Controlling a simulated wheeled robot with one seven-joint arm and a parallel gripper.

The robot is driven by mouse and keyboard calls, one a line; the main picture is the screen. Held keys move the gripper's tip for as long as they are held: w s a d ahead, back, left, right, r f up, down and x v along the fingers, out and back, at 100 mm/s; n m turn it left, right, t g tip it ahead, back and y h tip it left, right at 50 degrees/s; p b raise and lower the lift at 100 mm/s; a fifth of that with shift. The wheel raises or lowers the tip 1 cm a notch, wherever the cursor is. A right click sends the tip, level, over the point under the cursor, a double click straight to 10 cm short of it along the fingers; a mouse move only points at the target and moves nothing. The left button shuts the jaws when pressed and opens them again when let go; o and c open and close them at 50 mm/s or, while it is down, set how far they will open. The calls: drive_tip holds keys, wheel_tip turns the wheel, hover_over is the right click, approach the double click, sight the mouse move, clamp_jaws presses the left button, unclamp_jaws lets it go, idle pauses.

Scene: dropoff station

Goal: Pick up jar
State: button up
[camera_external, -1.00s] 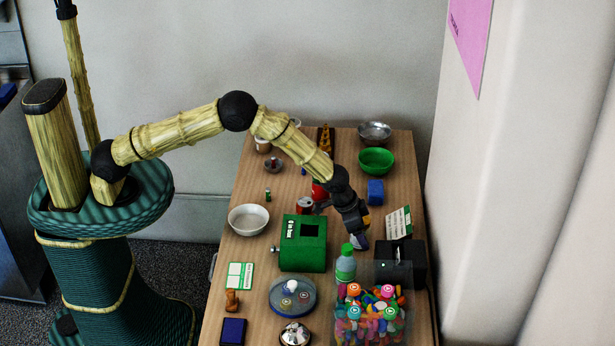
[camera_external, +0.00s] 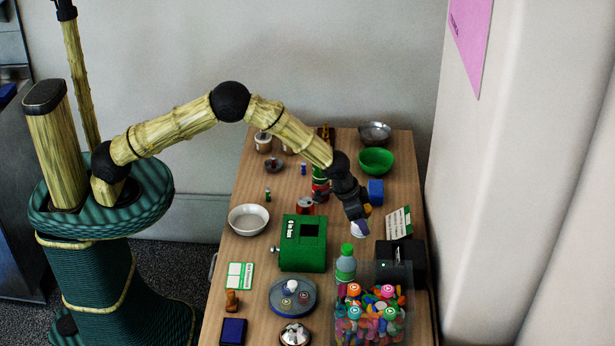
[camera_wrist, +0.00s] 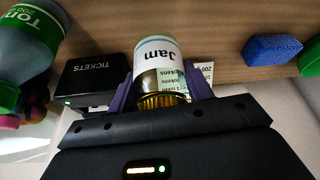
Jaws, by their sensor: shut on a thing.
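In the wrist view the jar (camera_wrist: 160,62) sits between the purple fingers of my gripper (camera_wrist: 160,90), lid end towards the camera. My gripper is shut on it. In the external view my gripper (camera_external: 358,218) points down over the right side of the table, and the pale end of the jar (camera_external: 360,230) shows below the fingers. The gap between the jar and the tabletop is hard to judge.
A green box (camera_external: 303,255) stands left of the gripper. A green-capped bottle (camera_external: 345,265), a clear bin of colourful pieces (camera_external: 375,325) and a black tickets box (camera_external: 412,262) stand nearer the front. A blue block (camera_external: 375,192) and green bowl (camera_external: 376,160) lie behind.

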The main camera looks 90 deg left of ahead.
wheel_tip(320, 180, up, 6)
drive_tip(key=shift+f, duration=0.15)
